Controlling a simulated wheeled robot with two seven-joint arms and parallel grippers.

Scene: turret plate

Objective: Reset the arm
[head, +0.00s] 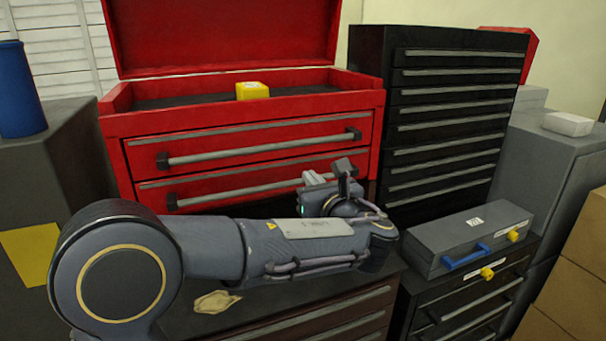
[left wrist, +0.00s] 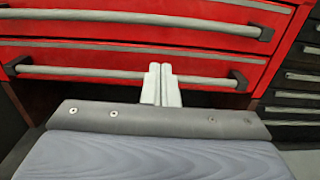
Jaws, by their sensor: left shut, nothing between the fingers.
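My left arm reaches in from the left in the head view, across the front of the red tool chest (head: 250,128). My left gripper (head: 314,179) is at the far end of the arm, in front of the chest's lower drawer. In the left wrist view its two pale fingers (left wrist: 162,84) are together with nothing between them. Their tips overlap the lower drawer handle (left wrist: 95,74) in the picture; I cannot tell whether they touch it. My right gripper is not in view.
A yellow block (head: 252,91) sits in the chest's open top. A black drawer cabinet (head: 450,110) stands to the right. A grey case (head: 470,240) with a blue handle lies on a low black cabinet. A blue cylinder (head: 20,90) stands at the left. A beige cloth-like piece (head: 216,302) lies below the arm.

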